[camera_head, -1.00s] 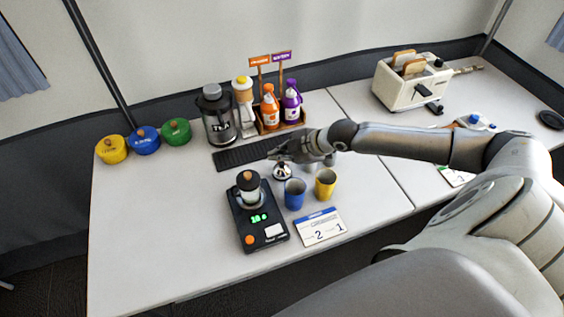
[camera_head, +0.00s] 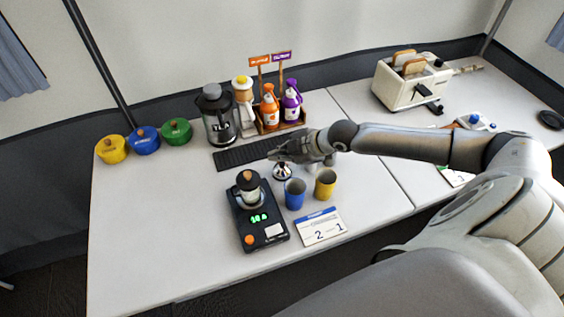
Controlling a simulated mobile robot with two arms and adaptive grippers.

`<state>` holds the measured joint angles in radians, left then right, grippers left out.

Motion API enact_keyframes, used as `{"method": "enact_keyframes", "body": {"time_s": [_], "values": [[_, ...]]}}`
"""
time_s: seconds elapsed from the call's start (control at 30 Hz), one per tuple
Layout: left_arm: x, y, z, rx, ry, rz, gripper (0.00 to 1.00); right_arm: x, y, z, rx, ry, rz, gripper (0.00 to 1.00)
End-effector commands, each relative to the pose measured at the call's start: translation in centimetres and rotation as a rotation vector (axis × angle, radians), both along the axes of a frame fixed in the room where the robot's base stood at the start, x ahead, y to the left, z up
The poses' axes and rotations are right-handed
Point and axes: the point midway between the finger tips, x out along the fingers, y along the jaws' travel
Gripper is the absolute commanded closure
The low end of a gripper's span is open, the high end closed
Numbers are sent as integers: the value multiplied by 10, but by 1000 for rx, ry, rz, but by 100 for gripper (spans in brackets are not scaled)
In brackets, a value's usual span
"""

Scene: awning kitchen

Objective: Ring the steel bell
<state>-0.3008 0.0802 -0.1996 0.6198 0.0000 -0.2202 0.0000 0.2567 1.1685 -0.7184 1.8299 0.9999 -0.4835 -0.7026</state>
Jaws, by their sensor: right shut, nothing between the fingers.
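The steel bell (camera_head: 282,172) is a small shiny dome on the white table, just behind the blue cup. My right gripper (camera_head: 274,157) is shut and empty, and its fingertips are over the bell's top. The fingers partly hide the bell's upper part, and I cannot tell whether they touch it. My left gripper is not in view.
A blue cup (camera_head: 295,195) and a yellow cup (camera_head: 325,185) stand close in front of the bell. A black scale (camera_head: 262,228) holding a jar (camera_head: 249,186) is to the left. A dark mat (camera_head: 232,158) lies behind. The table's front left is clear.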

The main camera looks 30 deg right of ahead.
Motion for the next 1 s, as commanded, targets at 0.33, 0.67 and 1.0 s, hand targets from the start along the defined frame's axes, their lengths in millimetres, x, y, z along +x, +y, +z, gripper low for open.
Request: {"method": "enact_keyframes", "body": {"time_s": [0.33, 0.67, 1.0], "values": [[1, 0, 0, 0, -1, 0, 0, 0, 0, 0, 0, 0, 0, 100], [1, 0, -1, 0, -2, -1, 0, 0, 0, -8, 0, 0, 0, 100], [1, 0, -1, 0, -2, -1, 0, 0, 0, -8, 0, 0, 0, 100]]}}
